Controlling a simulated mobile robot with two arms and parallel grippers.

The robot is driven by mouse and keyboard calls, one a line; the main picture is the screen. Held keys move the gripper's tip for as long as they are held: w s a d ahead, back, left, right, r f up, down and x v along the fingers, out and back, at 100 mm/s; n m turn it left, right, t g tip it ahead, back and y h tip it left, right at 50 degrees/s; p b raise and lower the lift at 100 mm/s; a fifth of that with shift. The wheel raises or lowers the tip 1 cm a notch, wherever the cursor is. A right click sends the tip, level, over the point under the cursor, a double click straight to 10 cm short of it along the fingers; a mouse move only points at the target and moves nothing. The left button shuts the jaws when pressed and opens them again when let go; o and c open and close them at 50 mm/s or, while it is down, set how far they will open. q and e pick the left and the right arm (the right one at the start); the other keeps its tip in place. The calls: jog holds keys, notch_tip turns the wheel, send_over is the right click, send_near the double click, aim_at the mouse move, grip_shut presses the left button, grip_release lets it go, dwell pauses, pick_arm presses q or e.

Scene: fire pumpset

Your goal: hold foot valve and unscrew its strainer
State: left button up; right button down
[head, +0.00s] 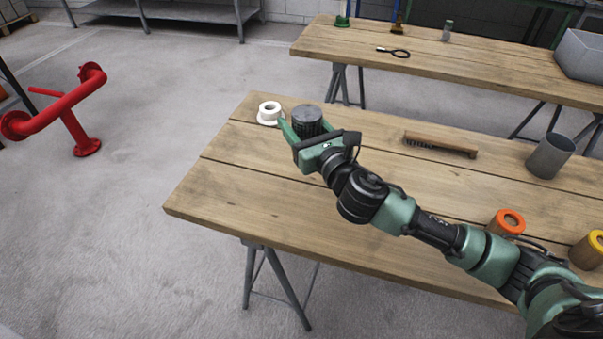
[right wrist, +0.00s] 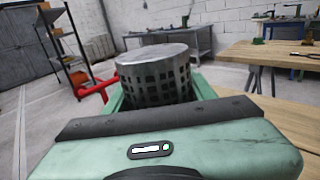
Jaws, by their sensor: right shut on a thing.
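The strainer (head: 307,113) is a dark grey, perforated cylinder with a flat, solid top, upright at the far left end of the near workbench. It also shows in the right wrist view (right wrist: 156,76), between the green fingers. My right gripper (head: 304,127) reaches in from the right and is shut around the strainer, with a finger on either side. The foot valve's body is not distinguishable; whatever lies below the strainer is hidden by my gripper. My left gripper is not in view.
On the near workbench (head: 240,183) are a white tape roll (head: 268,112) close left of the strainer, a wooden-handled brush (head: 440,145), a grey cup (head: 550,157), and orange-topped (head: 507,222) and yellow-topped (head: 588,251) cylinders. Red pipework (head: 62,108) stands left. The bench's front left is clear.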

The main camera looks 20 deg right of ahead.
jog(key=shift+f+b, duration=1.8)
jog(key=shift+f, duration=4.65)
jog(key=shift+f, duration=0.15)
jog(key=c, duration=0.5)
grip_release()
jog(key=shift+f, duration=0.1)
